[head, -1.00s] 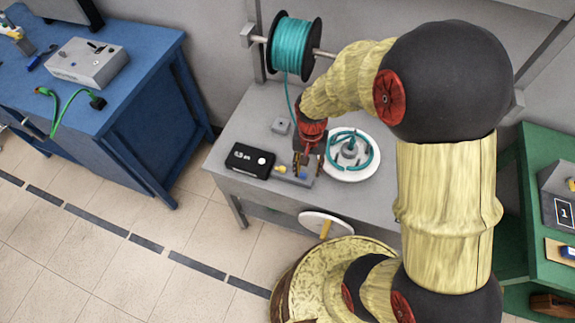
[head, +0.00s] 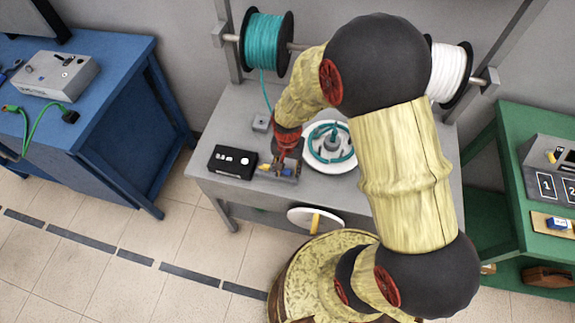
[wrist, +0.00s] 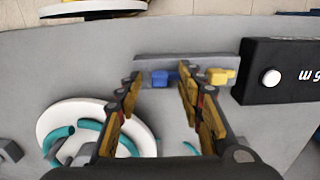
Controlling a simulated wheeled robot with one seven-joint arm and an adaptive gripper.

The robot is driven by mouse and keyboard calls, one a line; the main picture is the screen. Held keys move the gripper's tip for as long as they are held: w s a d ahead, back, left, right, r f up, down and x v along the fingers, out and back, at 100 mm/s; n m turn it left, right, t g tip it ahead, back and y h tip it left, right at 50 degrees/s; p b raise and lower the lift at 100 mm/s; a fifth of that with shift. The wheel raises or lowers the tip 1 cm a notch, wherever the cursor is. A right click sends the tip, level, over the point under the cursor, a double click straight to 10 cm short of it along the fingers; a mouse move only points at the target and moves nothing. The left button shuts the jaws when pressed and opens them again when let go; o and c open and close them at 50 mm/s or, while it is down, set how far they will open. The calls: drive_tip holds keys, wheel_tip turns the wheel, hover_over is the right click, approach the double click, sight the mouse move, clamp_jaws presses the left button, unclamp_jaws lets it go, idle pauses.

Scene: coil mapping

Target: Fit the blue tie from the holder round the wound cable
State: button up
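The grey holder (wrist: 195,63) carries a blue tie (wrist: 163,77) on the left and a yellow tie (wrist: 220,76) on the right in the wrist view. My gripper (wrist: 158,80) is open and empty, and the blue tie shows between its fingertips. In the head view my gripper (head: 285,160) is over the holder (head: 278,175) and partly hides it. The teal wound cable (head: 349,146) lies in a ring on a white round plate (head: 330,168), right of my gripper. It also shows in the wrist view (wrist: 92,126), partly covered by a finger.
A black box (head: 225,164) with a white button stands left of the holder. A small grey block (head: 261,123) is behind it. A teal spool (head: 265,43) and a white spool (head: 449,72) hang at the back. A blue table (head: 110,110) and a green table (head: 480,190) flank the bench.

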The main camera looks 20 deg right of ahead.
sight(287, 171)
drive_tip(key=shift+c, duration=1)
drive_tip(key=c, duration=0.7)
clamp_jaws()
drive_tip(key=shift+o, duration=1.5)
unclamp_jaws()
clamp_jaws()
drive_tip(key=shift+r+p, duration=0.8)
drive_tip(key=shift+r, duration=0.15)
drive_tip(key=shift+r+p, duration=1.35)
drive_tip(key=shift+r, duration=0.35)
drive_tip(key=shift+f, duration=0.1)
